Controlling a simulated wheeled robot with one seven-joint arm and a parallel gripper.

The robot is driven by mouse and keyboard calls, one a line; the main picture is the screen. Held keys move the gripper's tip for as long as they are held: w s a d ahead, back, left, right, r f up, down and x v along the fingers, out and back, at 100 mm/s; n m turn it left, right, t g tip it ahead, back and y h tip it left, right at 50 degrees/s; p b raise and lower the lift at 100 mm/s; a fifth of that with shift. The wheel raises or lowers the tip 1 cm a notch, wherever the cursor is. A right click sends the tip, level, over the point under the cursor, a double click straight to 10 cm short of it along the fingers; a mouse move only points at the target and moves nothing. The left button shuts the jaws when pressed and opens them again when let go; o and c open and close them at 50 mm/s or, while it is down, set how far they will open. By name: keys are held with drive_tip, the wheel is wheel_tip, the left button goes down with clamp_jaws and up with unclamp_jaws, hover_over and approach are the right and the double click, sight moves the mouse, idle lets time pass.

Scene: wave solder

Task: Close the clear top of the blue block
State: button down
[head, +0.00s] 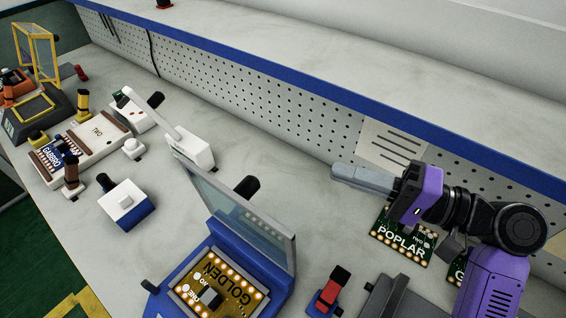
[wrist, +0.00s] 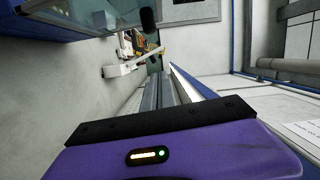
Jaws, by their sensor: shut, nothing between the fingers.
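The blue block (head: 258,268) stands at the front centre of the bench in the head view. Its clear top (head: 238,213) is raised, standing steeply tilted at the block's back edge. A black knob (head: 247,186) sticks out from the top's back side. A gold board marked GOLDEN (head: 226,284) lies in the open block. My gripper (head: 338,172) is shut and empty, to the right of the raised top and apart from it, with its fingers pointing left. In the wrist view the gripper's grey fingers (wrist: 155,92) point away, and the clear top (wrist: 75,14) and knob (wrist: 148,20) show at upper left.
A green board marked POPLAR (head: 398,240) lies below my gripper. A red and blue clamp (head: 330,290) stands right of the block. A white device with a lever (head: 190,150) stands behind it at left. The perforated back panel (head: 270,100) runs behind my gripper.

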drive_tip(key=a+f+p, duration=0.1)
drive_tip(key=a+p, duration=0.2)
drive_tip(key=a, duration=0.8)
drive_tip(key=shift+w+a, duration=0.2)
drive_tip(key=shift+a, duration=0.2)
